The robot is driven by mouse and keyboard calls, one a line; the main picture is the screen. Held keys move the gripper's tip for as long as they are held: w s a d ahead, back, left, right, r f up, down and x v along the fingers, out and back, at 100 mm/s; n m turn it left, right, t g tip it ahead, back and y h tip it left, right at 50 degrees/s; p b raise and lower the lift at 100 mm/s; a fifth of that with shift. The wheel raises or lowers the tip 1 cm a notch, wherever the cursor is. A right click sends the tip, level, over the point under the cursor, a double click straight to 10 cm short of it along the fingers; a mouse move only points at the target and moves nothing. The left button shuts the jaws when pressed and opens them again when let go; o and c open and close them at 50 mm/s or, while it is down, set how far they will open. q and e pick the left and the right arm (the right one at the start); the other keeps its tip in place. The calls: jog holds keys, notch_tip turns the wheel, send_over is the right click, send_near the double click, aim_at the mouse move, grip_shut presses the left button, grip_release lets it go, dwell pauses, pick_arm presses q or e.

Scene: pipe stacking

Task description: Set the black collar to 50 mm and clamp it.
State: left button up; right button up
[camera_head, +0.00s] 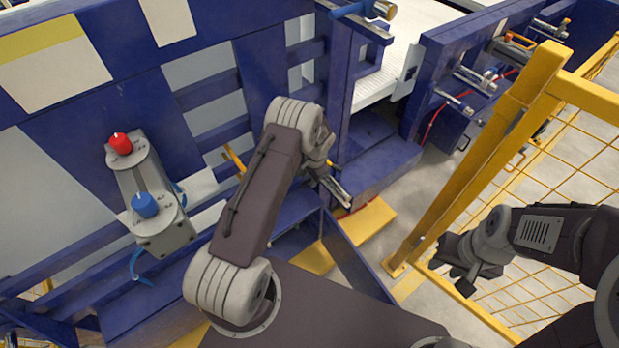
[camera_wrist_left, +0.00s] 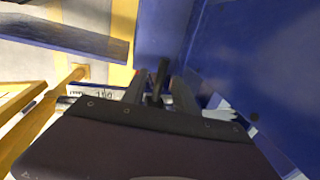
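A small dark upright piece (camera_wrist_left: 161,72), possibly part of the black collar, stands between the fingers of my left gripper (camera_wrist_left: 158,88) in the left wrist view. The fingers look apart, with gaps beside this piece. A white scale with black markings (camera_wrist_left: 97,93) shows just left of the fingers, partly hidden by the gripper body. In the head view, my left gripper (camera_head: 340,192) is low at the blue frame, and the collar cannot be made out there. My right gripper (camera_head: 457,268) hangs empty on the right and looks open.
A blue metal frame (camera_head: 214,87) fills the left and middle. A grey box with a red knob (camera_head: 121,144) and a blue knob (camera_head: 145,204) is at left. A yellow post (camera_head: 482,150) and mesh fence stand at right. Grey floor shows between.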

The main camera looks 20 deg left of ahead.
pick_arm(q)
grip_shut()
dwell(1.4)
